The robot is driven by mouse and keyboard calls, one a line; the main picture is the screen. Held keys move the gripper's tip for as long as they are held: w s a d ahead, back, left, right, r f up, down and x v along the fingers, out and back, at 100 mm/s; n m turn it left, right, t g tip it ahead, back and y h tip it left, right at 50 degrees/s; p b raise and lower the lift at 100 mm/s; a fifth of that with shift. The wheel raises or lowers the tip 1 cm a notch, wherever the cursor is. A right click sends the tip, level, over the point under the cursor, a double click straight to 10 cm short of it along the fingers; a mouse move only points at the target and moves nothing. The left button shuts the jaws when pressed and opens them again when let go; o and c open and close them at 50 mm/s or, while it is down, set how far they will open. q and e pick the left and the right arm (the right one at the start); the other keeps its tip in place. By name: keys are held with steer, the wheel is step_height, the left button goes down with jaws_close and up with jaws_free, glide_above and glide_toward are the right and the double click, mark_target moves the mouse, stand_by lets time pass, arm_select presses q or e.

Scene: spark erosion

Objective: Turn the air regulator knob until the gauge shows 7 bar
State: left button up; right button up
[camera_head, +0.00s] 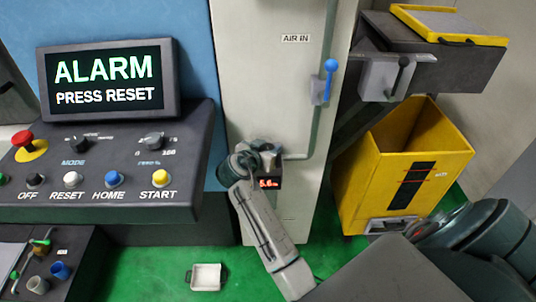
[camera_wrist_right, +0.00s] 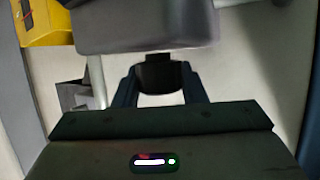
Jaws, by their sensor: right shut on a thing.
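The air regulator's small display (camera_head: 268,184) glows red on the pale panel and reads about 5.6; the digits are small. In the head view my right gripper (camera_head: 262,152) is at the regulator, just above the display, and my wrist hides part of it. In the right wrist view the two fingers of my right gripper (camera_wrist_right: 160,88) stand on either side of the dark round knob (camera_wrist_right: 160,75) and are shut on it. My left gripper is not in view.
A blue-handled valve (camera_head: 330,68) and pipe run beside the regulator under the "AIR IN" label. A yellow bin (camera_head: 405,165) stands to the right. The control console (camera_head: 110,165) at left has a screen (camera_head: 108,80) showing "ALARM PRESS RESET". A white tray (camera_head: 206,277) lies on the green floor.

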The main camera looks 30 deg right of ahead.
steer(key=shift+m+g+b, duration=0.3)
stand_by(0.4)
steer(key=o, duration=1)
